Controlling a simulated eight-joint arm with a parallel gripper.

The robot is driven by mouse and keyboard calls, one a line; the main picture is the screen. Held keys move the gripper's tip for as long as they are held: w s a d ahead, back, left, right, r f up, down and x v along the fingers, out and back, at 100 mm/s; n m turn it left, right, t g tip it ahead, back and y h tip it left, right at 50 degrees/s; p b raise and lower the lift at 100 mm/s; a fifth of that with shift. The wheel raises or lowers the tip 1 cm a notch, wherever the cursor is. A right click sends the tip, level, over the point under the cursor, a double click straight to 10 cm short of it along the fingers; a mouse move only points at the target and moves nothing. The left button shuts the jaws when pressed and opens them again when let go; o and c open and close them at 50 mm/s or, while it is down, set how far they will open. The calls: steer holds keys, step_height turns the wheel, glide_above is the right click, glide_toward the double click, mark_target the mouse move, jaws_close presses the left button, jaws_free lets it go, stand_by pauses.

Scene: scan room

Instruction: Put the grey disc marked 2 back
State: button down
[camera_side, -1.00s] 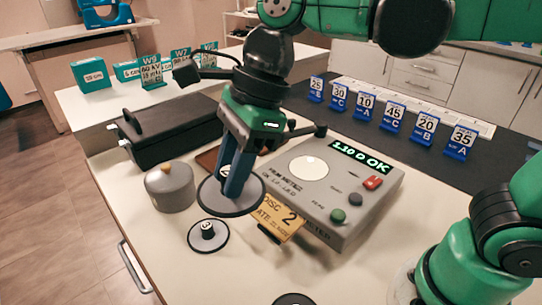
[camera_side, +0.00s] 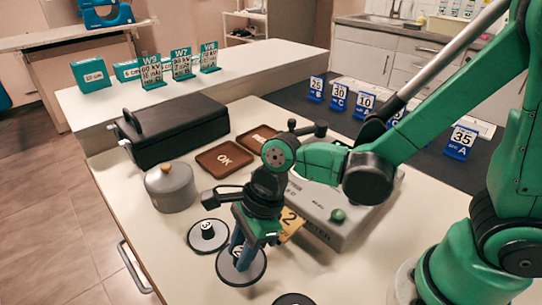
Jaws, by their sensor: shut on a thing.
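My gripper (camera_side: 240,258) is shut on a grey disc (camera_side: 254,272) with a dark rim, near the front of the white table. The fingers hold it at its middle and hide its mark. The disc looks level and low over the table; I cannot tell whether it touches. A smaller-looking grey disc marked 3 (camera_side: 206,238) lies just to its upper left. Another disc (camera_side: 293,299) is cut off by the bottom edge. A yellow card with a 2 (camera_side: 291,223) shows behind my gripper, by the grey meter (camera_side: 330,228).
A lidded grey pot (camera_side: 170,190) stands at the left, with a black case (camera_side: 175,130) behind it. A brown OK tray (camera_side: 225,159) and a second brown tray (camera_side: 252,136) lie behind my gripper. Blue number signs (camera_side: 461,142) stand at the back right.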

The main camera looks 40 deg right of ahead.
steer(key=shift+f, duration=1.8)
steer(key=shift+f, duration=0.15)
steer(key=c, duration=0.6)
jaws_free()
steer(key=shift+c, duration=0.2)
steer(key=v, duration=1.2)
steer(key=w+d+r+n+t+h, duration=0.1)
steer(key=d+n, duration=0.4)
steer(key=n, duration=0.5)
steer(key=w+d+r+n+t+h, duration=0.1)
steer(key=d+n+t+h, duration=0.2)
steer(key=n, duration=0.8)
steer(key=shift+d+t, duration=1)
steer(key=shift+d, duration=0.75)
